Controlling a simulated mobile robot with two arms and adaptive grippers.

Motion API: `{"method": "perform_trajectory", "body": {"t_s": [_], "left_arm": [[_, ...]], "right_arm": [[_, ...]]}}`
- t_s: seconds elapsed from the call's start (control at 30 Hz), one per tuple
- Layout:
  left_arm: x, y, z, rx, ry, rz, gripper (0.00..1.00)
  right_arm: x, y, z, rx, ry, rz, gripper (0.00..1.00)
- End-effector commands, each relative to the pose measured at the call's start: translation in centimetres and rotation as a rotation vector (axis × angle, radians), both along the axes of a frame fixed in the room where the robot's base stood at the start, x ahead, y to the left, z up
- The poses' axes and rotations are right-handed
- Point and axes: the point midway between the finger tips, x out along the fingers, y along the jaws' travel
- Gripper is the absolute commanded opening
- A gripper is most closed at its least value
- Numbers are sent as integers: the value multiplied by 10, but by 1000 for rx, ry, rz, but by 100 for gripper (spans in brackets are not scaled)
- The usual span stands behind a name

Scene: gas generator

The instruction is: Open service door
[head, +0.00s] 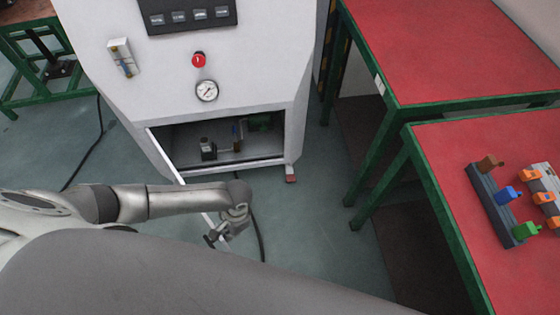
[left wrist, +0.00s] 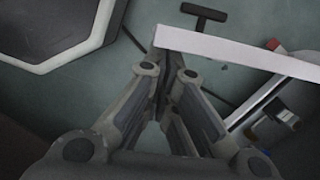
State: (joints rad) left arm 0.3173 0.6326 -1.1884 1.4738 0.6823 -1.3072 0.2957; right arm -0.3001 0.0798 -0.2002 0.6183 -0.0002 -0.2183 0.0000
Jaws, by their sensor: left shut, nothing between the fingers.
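The white generator cabinet (head: 225,60) stands at the upper middle of the head view. Its low compartment is uncovered, and its service door (head: 180,180) stands swung outward, seen nearly edge-on as a thin white strip. A dark handle (head: 211,240) is near the door's free end. In the left wrist view the door edge (left wrist: 240,54) crosses at the upper right, with the T-shaped handle (left wrist: 203,13) beyond it. My left gripper (head: 236,222) is shut and empty beside the door's free end; its fingertips (left wrist: 165,78) lie close to the edge. I cannot tell whether they touch. My right gripper is out of view.
Valves and fittings (head: 210,149) show inside the compartment. Above it are a gauge (head: 207,90) and a red button (head: 198,60). Red-topped tables (head: 440,45) with green frames stand at right. A black cable (head: 258,225) lies on the floor near the gripper.

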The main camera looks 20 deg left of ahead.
Motion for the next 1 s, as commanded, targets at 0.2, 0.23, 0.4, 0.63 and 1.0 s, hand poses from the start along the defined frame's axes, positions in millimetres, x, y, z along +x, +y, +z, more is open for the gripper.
{"method": "perform_trajectory", "body": {"t_s": [0.2, 0.23, 0.4, 0.63, 1.0], "left_arm": [[-40, 23, 5, 3, 5, -79, 0], [-46, 27, 5, 4, 7, -93, 0], [-86, 56, 5, 4, 9, -182, 0], [-134, 100, 3, 4, 6, -308, 0], [-165, 133, 2, 0, 4, -405, 0]], "right_arm": [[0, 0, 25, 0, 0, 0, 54], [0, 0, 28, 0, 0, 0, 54], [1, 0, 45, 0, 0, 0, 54], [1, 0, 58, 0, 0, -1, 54], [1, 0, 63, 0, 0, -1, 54]]}}
